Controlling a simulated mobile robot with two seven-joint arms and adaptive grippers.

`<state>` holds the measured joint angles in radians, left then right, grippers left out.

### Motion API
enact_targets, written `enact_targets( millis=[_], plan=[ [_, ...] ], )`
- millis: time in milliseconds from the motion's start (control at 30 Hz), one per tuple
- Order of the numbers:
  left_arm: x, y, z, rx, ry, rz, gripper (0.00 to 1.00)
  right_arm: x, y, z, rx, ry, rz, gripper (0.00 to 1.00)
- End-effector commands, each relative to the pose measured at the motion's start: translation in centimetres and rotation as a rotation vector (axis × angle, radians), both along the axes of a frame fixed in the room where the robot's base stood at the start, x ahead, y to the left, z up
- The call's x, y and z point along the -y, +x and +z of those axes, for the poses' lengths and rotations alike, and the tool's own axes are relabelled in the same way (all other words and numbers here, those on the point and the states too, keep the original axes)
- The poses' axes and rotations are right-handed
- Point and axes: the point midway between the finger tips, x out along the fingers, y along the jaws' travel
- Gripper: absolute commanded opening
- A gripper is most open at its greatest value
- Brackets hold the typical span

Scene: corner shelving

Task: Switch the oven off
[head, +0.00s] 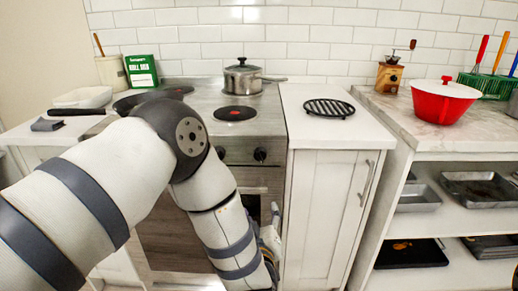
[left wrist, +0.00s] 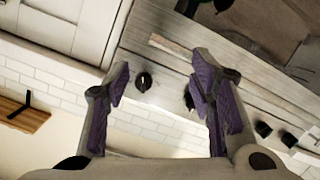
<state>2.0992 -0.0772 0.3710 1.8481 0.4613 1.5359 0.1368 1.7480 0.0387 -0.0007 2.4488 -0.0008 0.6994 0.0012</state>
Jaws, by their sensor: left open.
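The oven (head: 248,180) stands in the middle of the head view, with a stovetop and a steel front panel. Two black knobs show on the panel, a left knob (head: 221,152) and a right knob (head: 260,155); my left arm covers the panel's left part. In the left wrist view several dark knobs lie along the tilted panel, one knob (left wrist: 144,81) between my open fingers and another beside the right-hand finger. My left gripper (left wrist: 162,82) is empty; contact with a knob cannot be told. In the head view the gripper (head: 270,235) is low before the oven, partly hidden.
A lidded pot (head: 242,79) stands on the stovetop's back right. A white cabinet (head: 326,210) adjoins the oven on the right, with a black trivet (head: 329,108) on top. A red pot (head: 441,103) stands on the right counter, above shelves with trays.

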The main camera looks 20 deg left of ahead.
Motion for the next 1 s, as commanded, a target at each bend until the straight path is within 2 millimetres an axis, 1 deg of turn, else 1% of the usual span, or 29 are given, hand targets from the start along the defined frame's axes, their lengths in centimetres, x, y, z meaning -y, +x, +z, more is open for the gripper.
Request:
enact_targets(
  millis=[33,100,167,267,500,633,700,800,1000],
  plan=[
    [0.1,1.3,2.6,0.090,-0.018,0.042,0.50,0.0,-0.1,-0.1,-0.004,0.000,0.000,0.40],
    [0.1,2.3,5.2,0.178,-0.035,0.088,0.50,0.0,-0.1,-0.1,-0.005,0.000,0.000,0.40],
    [0.0,2.7,6.3,0.215,-0.042,0.109,0.50,0.0,-0.2,-0.2,-0.006,0.000,0.000,0.40],
    [-0.6,4.0,6.4,0.222,-0.045,0.116,0.50,0.0,-0.4,-0.4,-0.014,0.000,0.000,0.40],
    [-2.7,9.7,6.1,0.219,-0.042,0.113,0.50,0.0,-1.4,-1.4,-0.046,0.000,0.001,0.40],
    [-3.6,12.1,6.1,0.218,-0.043,0.113,0.50,0.0,-1.8,-1.9,-0.061,0.000,0.003,0.40],
    [-3.9,13.0,6.2,0.217,-0.043,0.111,0.50,0.0,-2.0,-2.1,-0.066,0.000,0.002,0.40],
    [-4.1,13.7,6.3,0.218,-0.041,0.109,0.50,0.0,-2.0,-2.2,-0.069,-0.001,0.003,0.40],
    [-4.2,13.9,6.5,0.218,-0.041,0.108,0.50,0.0,-2.0,-2.1,-0.068,-0.001,0.003,0.40]
  ],
)
